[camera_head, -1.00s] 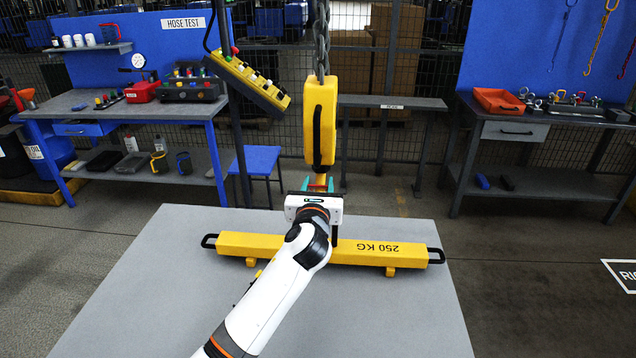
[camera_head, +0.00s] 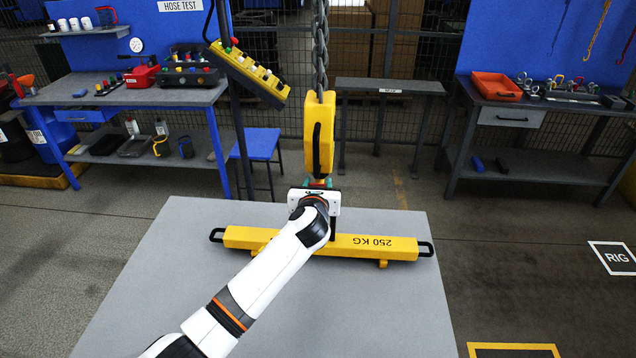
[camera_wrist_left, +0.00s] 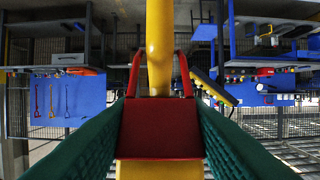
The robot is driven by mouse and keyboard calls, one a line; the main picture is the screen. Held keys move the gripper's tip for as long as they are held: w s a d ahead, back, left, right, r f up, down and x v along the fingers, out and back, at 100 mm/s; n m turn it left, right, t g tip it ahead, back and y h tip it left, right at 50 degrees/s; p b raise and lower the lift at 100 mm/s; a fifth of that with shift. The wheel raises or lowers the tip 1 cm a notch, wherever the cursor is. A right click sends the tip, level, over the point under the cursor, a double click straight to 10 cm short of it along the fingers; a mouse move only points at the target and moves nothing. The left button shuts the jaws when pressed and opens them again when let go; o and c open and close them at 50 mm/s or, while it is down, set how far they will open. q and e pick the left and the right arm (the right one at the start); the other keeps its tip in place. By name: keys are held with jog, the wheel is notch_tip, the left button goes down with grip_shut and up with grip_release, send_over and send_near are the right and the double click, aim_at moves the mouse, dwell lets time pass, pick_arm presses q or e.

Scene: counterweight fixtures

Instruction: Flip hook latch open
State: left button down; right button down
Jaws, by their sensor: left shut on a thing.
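The yellow hook block (camera_head: 319,135) hangs from a chain over the grey table. My left gripper (camera_head: 318,183) is just under it, and the wrist hides most of the hook from the head view. In the left wrist view, a red latch (camera_wrist_left: 160,130) with red side arms lies between the green finger pads of my left gripper (camera_wrist_left: 160,108). The yellow hook shank (camera_wrist_left: 160,45) runs past behind it. The left gripper is shut on the red latch. How far the latch stands open cannot be told. My right gripper is not in view.
A yellow 250 KG bar (camera_head: 345,245) with black end handles lies on the grey table (camera_head: 400,310) below the hook, partly behind my left arm. A yellow button pendant (camera_head: 248,73) hangs left of the block. Workbenches stand at the back left and back right.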

pick_arm(q)
jog(key=c, duration=0.8)
grip_release()
jog(key=shift+c, duration=0.2)
jog(key=b+v, duration=0.2)
jog(key=v, duration=1)
